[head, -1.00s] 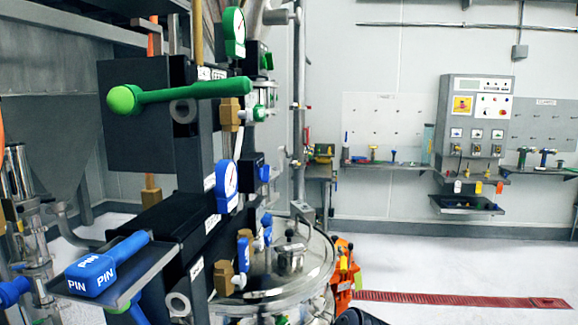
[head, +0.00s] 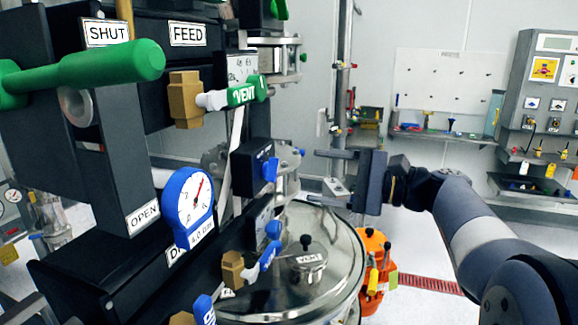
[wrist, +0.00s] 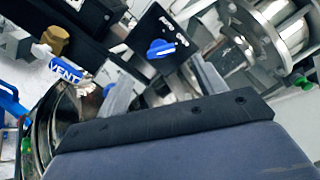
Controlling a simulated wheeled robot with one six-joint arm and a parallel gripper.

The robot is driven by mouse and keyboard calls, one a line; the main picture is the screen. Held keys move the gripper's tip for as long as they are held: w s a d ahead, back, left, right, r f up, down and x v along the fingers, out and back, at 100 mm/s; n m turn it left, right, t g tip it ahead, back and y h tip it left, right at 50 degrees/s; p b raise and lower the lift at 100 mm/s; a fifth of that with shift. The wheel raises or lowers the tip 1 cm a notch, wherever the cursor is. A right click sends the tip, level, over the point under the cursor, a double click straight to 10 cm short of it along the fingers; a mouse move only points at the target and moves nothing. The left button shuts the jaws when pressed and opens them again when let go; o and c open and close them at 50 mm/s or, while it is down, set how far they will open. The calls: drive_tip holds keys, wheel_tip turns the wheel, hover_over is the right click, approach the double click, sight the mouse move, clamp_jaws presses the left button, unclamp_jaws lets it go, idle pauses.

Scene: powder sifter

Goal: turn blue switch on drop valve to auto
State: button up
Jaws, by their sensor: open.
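The blue switch (head: 269,168) is a small knob on the face of a black box (head: 247,165), left of centre in the head view. My gripper (head: 318,168) is open and empty, just right of the box and apart from the knob. In the wrist view the two grey fingers of my gripper (wrist: 166,88) point toward the plate, with the knob beyond and roughly between them.
Floor to the right is open.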

sight(277, 170)
drive_tip(key=p+x, duration=0.2)
drive_tip(key=x, duration=0.6)
drive_tip(key=shift+f, duration=0.1)
drive_tip(key=c, duration=1)
